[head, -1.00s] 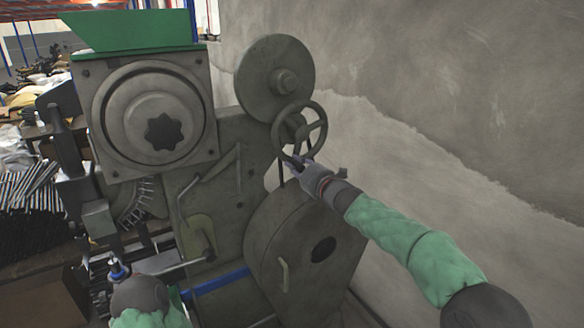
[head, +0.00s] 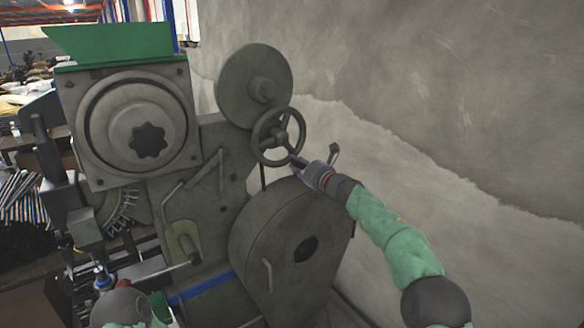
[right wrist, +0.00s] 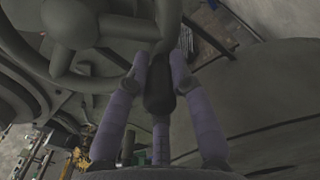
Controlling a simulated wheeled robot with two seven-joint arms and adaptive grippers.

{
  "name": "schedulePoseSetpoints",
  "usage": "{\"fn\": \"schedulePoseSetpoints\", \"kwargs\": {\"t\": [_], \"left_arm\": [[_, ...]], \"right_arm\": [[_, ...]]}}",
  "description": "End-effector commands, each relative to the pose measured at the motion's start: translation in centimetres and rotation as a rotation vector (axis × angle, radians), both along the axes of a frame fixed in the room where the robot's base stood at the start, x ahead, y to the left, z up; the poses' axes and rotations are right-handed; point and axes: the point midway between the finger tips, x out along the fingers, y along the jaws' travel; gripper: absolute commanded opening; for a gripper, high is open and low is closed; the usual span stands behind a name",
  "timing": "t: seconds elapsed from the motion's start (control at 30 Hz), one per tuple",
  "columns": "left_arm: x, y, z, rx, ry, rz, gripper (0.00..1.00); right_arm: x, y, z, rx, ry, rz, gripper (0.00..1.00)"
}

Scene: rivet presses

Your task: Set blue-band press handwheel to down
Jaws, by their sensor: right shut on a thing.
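The press (head: 205,150) is a large grey-green machine with a blue band (head: 205,287) low on its body. Its spoked handwheel (head: 279,116) sits at the upper right, in front of a round disc. My right gripper (head: 298,163) is at the lower right of the wheel's rim. In the right wrist view, its purple fingers (right wrist: 158,75) are shut around a dark handle (right wrist: 158,97) beside the wheel rim (right wrist: 25,45). The fingers hide part of the handle. My left gripper (head: 103,281) is low at the left, in front of the press; its fingers are too small to read.
A grey wall (head: 430,100) stands close behind and to the right of the press. A round cover (head: 285,225) bulges below the handwheel. Metal bars and sacks lie at the far left.

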Motion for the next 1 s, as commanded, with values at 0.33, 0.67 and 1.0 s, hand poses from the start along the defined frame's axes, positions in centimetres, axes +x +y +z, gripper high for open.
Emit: {"fn": "schedulePoseSetpoints", "kwargs": {"t": [0.33, 0.67, 1.0], "left_arm": [[0.0, 0.0, 0.6, 0.000, 0.000, 0.000, 0.40], [0.0, 0.0, 0.7, 0.000, 0.000, 0.000, 0.40], [0.0, 0.0, 0.7, 0.000, 0.000, 0.000, 0.40]], "right_arm": [[1.1, -1.6, 0.9, -0.175, -0.125, -0.005, 0.00], [1.4, -2.0, 1.4, -0.239, -0.173, -0.006, 0.00], [1.4, -2.1, 1.6, -0.242, -0.177, -0.007, 0.00]]}}
